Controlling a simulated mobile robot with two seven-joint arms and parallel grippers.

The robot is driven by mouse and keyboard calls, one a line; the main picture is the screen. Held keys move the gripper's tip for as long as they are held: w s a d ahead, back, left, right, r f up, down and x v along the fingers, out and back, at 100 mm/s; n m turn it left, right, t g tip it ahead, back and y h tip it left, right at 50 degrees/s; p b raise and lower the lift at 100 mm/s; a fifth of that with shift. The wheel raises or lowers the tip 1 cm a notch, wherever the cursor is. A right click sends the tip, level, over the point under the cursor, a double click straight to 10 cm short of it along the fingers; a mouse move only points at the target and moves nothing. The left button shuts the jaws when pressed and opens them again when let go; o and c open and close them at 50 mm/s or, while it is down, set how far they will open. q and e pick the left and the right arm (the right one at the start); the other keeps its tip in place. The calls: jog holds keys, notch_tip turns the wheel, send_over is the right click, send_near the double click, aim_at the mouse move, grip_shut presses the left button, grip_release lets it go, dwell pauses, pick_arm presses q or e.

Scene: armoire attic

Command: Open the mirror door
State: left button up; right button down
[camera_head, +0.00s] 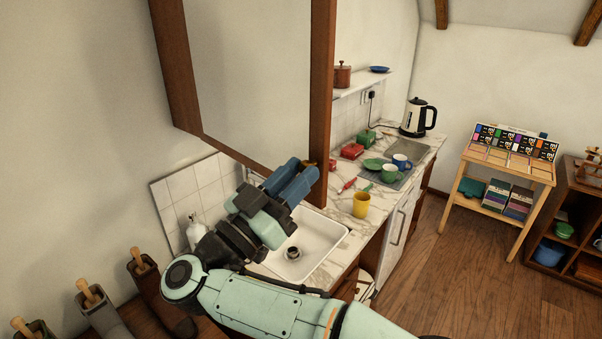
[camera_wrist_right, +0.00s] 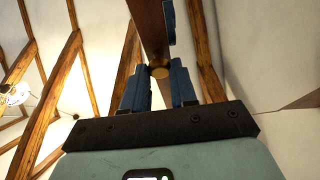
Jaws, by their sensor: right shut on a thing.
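The mirror door (camera_head: 250,70) has a brown wooden frame around a grey mirror panel and hangs above the sink, with its right frame edge towards the room. My right gripper (camera_head: 305,170), with blue fingers, is at the lower right corner of the frame. In the right wrist view, a small round brass knob (camera_wrist_right: 160,72) on the wooden frame (camera_wrist_right: 152,28) sits between the fingertips, and the gripper is shut on it. In the head view the knob is mostly hidden by the fingers. I cannot tell how far the door stands open. My left gripper is not in view.
Below is a white sink (camera_head: 322,240) in a marble counter. A yellow cup (camera_head: 361,205), a green mug (camera_head: 389,173) and a kettle (camera_head: 417,117) stand further along it. Boots (camera_head: 160,290) are at lower left. The wooden floor (camera_head: 470,265) at right is clear.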

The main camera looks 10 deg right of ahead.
jog(key=shift+s+a+r, duration=0.1)
jog(key=shift+a, duration=0.05)
dwell(0.3)
jog(key=c, duration=0.9)
grip_release()
jog(key=shift+s+a+f, duration=0.15)
jog(key=shift+a+f, duration=0.15)
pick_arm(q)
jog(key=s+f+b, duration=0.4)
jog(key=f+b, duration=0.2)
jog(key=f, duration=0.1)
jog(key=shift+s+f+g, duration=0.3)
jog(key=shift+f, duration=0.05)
pick_arm(e)
jog(key=v, duration=1.2)
jog(key=shift+s+a, duration=0.15)
jog(key=shift+a, duration=0.1)
